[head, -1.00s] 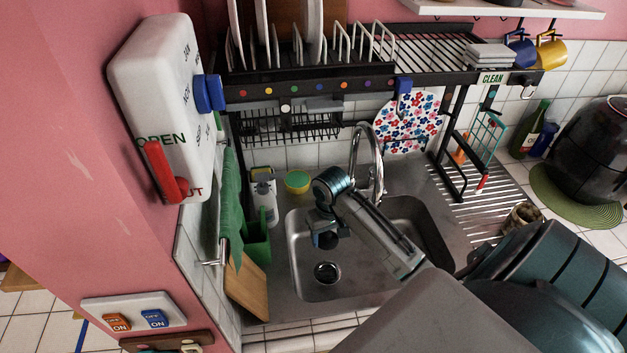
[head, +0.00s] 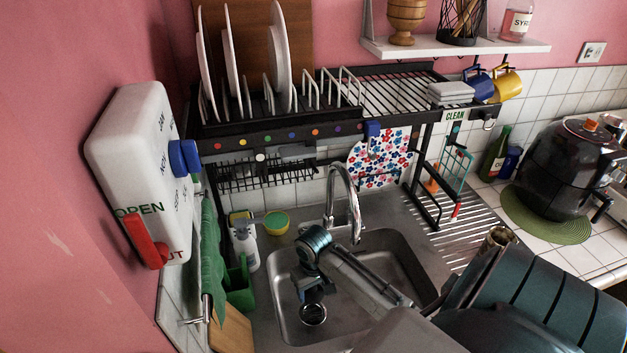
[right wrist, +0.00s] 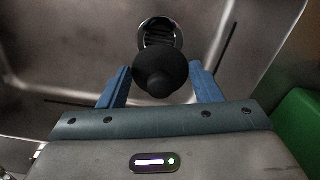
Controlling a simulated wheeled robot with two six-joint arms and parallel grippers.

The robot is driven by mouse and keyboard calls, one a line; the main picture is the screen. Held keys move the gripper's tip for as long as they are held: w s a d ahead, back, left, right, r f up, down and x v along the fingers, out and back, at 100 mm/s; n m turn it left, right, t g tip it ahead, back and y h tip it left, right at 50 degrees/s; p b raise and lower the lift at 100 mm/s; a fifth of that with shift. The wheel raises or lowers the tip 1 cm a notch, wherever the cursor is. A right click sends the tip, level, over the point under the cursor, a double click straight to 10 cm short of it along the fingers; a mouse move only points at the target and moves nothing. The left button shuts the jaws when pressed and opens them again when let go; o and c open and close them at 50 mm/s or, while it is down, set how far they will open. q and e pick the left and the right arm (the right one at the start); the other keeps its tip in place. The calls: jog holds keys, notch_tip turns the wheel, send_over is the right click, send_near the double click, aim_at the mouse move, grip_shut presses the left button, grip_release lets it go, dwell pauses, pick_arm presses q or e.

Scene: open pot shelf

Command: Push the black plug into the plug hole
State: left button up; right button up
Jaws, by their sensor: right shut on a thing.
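The black plug (right wrist: 160,72) is held between the two blue fingers of my right gripper (head: 316,290) over the sink basin. In the right wrist view, the round metal plug hole (right wrist: 158,33) shows just beyond the plug, and the plug covers its near edge. In the head view, the plug hole (head: 313,315) lies in the sink floor just below the gripper in the picture. The plug appears apart from the hole; the height of the gap is hard to judge. My left gripper is not in view.
The sink basin (head: 385,265) has a curved tap (head: 347,200) at its back edge. A green caddy (head: 239,285) and a white bottle (head: 245,245) stand left of the basin. A black dish rack (head: 290,130) spans above. The basin floor around the hole looks clear.

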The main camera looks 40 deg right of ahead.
jog(key=shift+f, duration=1.2)
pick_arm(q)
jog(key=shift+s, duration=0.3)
pick_arm(e)
jog(key=shift+f, duration=3.9)
jog(key=shift+f, duration=0.2)
jog(key=o, duration=1)
jog(key=shift+o, duration=0.2)
notch_tip(320, 180, up, 10)
jog(key=b, duration=0.2)
jog(key=shift+f+b, duration=0.1)
jog(key=shift+b, duration=0.2)
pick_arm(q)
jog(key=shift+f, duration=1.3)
pick_arm(e)
jog(key=shift+r, duration=0.45)
